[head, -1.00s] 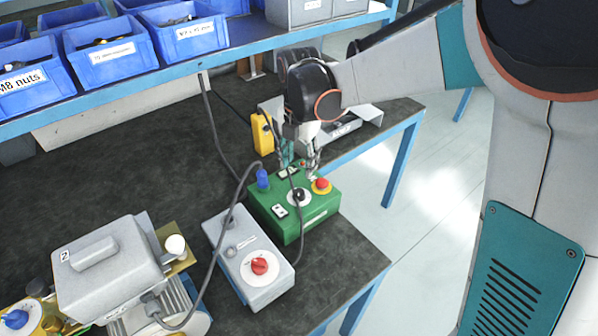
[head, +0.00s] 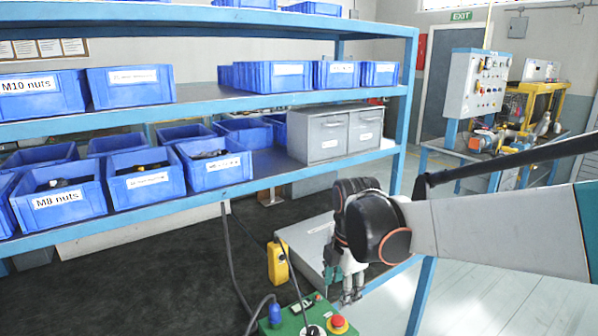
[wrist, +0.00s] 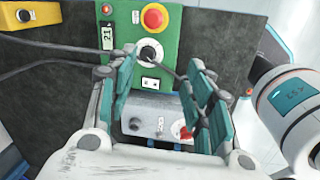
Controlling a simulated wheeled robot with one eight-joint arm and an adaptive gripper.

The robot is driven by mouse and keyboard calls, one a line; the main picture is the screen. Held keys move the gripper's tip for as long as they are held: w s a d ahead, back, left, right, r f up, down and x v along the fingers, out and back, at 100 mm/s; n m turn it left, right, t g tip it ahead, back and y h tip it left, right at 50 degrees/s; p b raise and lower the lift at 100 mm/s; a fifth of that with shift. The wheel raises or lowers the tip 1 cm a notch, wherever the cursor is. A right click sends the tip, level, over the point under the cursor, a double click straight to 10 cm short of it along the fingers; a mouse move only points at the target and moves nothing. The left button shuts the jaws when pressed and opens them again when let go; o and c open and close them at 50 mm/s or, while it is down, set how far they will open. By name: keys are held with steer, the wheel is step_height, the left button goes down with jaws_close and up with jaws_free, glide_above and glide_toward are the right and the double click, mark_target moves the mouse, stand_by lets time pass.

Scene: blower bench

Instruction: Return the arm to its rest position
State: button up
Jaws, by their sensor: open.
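My gripper (head: 347,291) hangs from my arm above the bench, just behind the green control box (head: 292,320) in the head view. Its teal fingers are apart in the wrist view (wrist: 160,95), with nothing held between them. The green box also shows in the wrist view (wrist: 172,42), with a red mushroom button on a yellow collar and a black knob. A grey box with a red knob (wrist: 152,113) shows between and beyond the fingers, partly hidden by them.
Shelves (head: 205,105) with blue bins stand over the dark bench (head: 150,290). A yellow pendant (head: 278,263) and cables lie near my gripper. A control cabinet (head: 476,85) stands at the far right. Open floor (head: 490,300) lies right of the bench.

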steer(key=s+d+r+m+t, duration=0.1)
steer(key=s+d+m+t, duration=0.1)
steer(key=s+d+m, duration=0.3)
steer(key=s+d+r+m+t, duration=0.2)
steer(key=s+d+m, duration=0.3)
steer(key=s+m, duration=0.8)
steer(key=m+t, duration=0.1)
steer(key=m, duration=0.4)
steer(key=shift+d+h, duration=0.3)
steer(key=shift+d, duration=0.05)
